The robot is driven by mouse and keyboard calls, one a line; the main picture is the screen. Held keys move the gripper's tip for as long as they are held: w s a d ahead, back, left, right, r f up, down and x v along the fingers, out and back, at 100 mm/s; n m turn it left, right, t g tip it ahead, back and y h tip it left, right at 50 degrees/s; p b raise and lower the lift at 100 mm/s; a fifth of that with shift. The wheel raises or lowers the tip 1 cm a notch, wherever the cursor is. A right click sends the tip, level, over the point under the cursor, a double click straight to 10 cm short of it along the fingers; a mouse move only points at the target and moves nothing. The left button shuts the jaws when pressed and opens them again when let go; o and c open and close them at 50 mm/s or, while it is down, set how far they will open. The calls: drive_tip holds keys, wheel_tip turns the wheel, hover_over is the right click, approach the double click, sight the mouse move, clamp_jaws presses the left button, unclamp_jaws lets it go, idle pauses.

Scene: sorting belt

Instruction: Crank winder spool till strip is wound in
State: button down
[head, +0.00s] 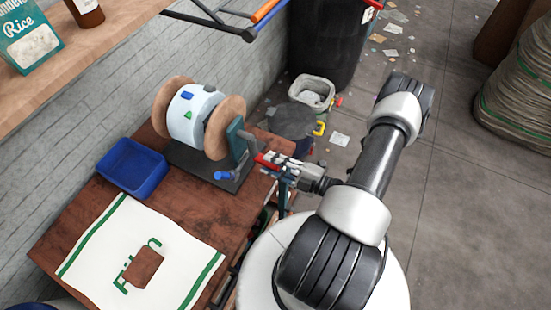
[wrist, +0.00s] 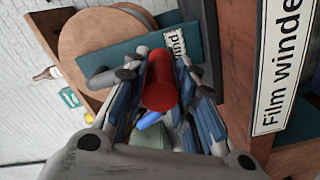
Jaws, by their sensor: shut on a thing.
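The winder spool (head: 195,118) stands on the wooden table, with two round wooden flanges and a pale strip (head: 180,122) around its core. The strip bears blue and green marks; I cannot make out a loose end. A teal upright (head: 237,138) carries the grey crank arm (head: 247,152). My gripper (head: 272,163) is at the crank, right of the spool, shut on the red crank handle (head: 265,159). In the wrist view the red handle (wrist: 160,82) sits between the fingers, in front of a wooden flange (wrist: 98,45) and the teal upright (wrist: 125,62).
A blue tray (head: 131,168) and a white cloth with green stripes (head: 90,240) lie on the table (head: 60,238). A "Film winder" sign (wrist: 285,70) shows in the wrist view. A black bin (head: 328,50) stands behind; scraps litter the floor.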

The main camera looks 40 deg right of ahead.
drive_tip(key=shift+s+a+m, duration=0.25)
drive_tip(key=shift+a+m, duration=0.3)
drive_tip(key=shift+m, duration=0.1)
drive_tip(key=shift+s+a+m, duration=0.2)
drive_tip(key=shift+a+m, duration=0.3)
drive_tip(key=shift+m, duration=0.15)
drive_tip(key=shift+s+a+r+m+p, duration=0.2)
drive_tip(key=shift+s+a+m+p, duration=0.1)
drive_tip(key=shift+a+m, duration=0.4)
drive_tip(key=shift+s+a+r+m+p, duration=0.15)
drive_tip(key=shift+s+a+m+p, duration=0.1)
drive_tip(key=shift+a+m, duration=0.45)
drive_tip(key=c, duration=1.5)
unclamp_jaws()
drive_tip(key=shift+o, duration=1)
drive_tip(key=shift+s+d, duration=0.25)
drive_tip(key=shift+s, duration=0.05)
drive_tip(key=v, duration=1.1)
drive_tip(key=shift+s, duration=0.2)
